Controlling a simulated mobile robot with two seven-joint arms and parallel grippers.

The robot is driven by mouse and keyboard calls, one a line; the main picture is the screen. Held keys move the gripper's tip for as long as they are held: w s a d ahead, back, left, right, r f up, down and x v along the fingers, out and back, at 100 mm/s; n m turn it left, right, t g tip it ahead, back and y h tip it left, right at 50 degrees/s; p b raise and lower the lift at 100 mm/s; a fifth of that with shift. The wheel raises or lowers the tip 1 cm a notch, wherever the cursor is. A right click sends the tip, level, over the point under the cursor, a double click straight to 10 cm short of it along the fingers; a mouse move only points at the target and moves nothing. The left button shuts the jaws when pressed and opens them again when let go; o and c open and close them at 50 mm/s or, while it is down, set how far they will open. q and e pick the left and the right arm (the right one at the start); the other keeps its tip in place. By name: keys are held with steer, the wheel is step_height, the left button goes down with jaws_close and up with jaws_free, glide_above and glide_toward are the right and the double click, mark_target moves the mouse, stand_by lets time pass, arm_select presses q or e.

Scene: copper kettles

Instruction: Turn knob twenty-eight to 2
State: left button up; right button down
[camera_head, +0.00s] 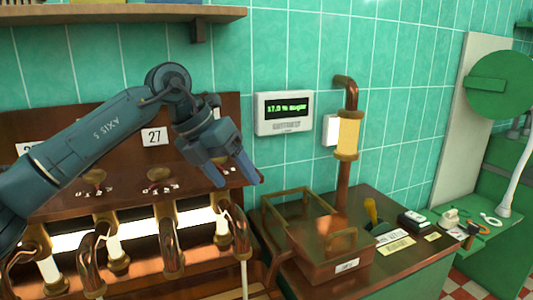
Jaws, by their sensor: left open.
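My left gripper (243,178) is open, at the right end of the brown panel (120,110), its fingers pointing down and right. It covers the part of the panel right of the white plate marked 27 (154,136). I see no plate marked 28 and cannot make out knob twenty-eight; that spot is hidden by the gripper and wrist. One brass knob (160,174) shows below the 27 plate, with small scale marks under it. Another knob (95,177) shows to its left. I cannot tell whether the gripper touches anything. My right gripper is not in view.
Copper pipes (172,250) and lit glass tubes stand below the panel. A display (284,112) reads 17.0 % sugar on the tiled wall. A vertical copper pipe (343,185) and a copper box (335,262) stand to the right, with small items on the green-edged counter.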

arm_select(q)
steer(key=s+d+f+n+g+h+p, duration=0.2)
steer(key=s+d+f+n+g+h, duration=0.3)
steer(key=s+d+h, duration=0.7)
steer(key=a+f+n+t+y+p, duration=0.1)
steer(key=a+f+n+t+y, duration=0.4)
steer(key=f+n+t, duration=0.7)
steer(key=a+f+n+t+y+p, duration=0.1)
steer(key=a+f+n+t+y, duration=0.45)
steer(key=n, duration=0.95)
steer(key=s+a+f+n+g+y, duration=0.1)
steer(key=s+a+f+n+g, duration=0.1)
steer(key=s+f, duration=0.5)
steer(key=s+a+f+n+g+y+p, duration=0.1)
steer(key=s+a+f+n+g+y, duration=0.1)
steer(key=s+a+f+n, duration=0.2)
steer(key=s+a+f, duration=0.3)
steer(key=shift+s+a+f+n, duration=0.15)
steer(key=shift+f+n, duration=0.15)
steer(key=shift+f, duration=0.1)
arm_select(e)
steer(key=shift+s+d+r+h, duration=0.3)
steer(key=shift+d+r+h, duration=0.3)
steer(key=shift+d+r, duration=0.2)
arm_select(q)
steer(key=shift+y, duration=0.25)
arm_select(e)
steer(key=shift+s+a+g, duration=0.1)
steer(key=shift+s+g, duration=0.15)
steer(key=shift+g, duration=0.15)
